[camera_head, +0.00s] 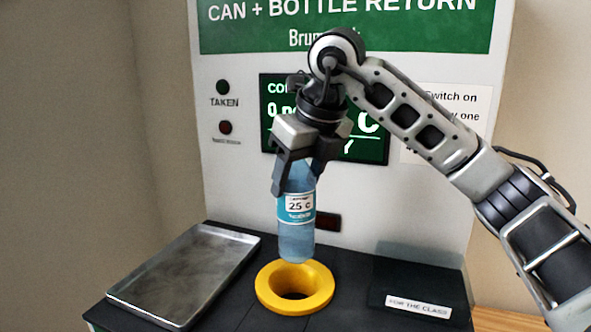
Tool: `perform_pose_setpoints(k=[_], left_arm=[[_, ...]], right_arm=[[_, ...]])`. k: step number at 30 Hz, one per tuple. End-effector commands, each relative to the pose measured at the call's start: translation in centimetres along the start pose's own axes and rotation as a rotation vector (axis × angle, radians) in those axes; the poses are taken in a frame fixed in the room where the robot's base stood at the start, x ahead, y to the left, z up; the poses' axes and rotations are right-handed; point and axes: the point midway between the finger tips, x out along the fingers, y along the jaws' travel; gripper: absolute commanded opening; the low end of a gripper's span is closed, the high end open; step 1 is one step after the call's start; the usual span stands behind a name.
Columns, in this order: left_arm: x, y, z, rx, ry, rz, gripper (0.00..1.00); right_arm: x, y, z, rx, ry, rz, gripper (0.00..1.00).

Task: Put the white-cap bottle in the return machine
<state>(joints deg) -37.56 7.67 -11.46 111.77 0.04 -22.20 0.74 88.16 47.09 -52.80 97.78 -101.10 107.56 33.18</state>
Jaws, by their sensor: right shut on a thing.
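My right gripper (300,175) comes in from the right and points down, shut on the upper part of a blue bottle (296,238). The bottle hangs upright and carries a label reading 25 c. Its cap is hidden by the gripper, so its colour does not show. The return machine (230,60) stands behind, with a green sign on top. Its yellow ring (266,296) with a dark round opening lies on the black counter. In the picture the bottle's base is just above the ring's far edge. My left gripper is not in view.
An empty metal tray (185,272) lies on the left of the counter. A dark box (415,275) labelled "FOR THE CLASS" stands at right. A green screen (275,125), partly hidden by my arm, and two round lamps are on the machine's front.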

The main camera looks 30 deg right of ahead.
Motion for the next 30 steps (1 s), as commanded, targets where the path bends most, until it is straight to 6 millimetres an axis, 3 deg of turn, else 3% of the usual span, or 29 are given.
perform_pose_setpoints(k=[3,30], left_arm=[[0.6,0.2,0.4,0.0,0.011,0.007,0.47],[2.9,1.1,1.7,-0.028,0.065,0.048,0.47]], right_arm=[[1.6,0.0,-0.7,-0.001,0.002,0.0,0.34],[9.8,0.0,-4.1,0.0,0.001,-0.001,0.34]])
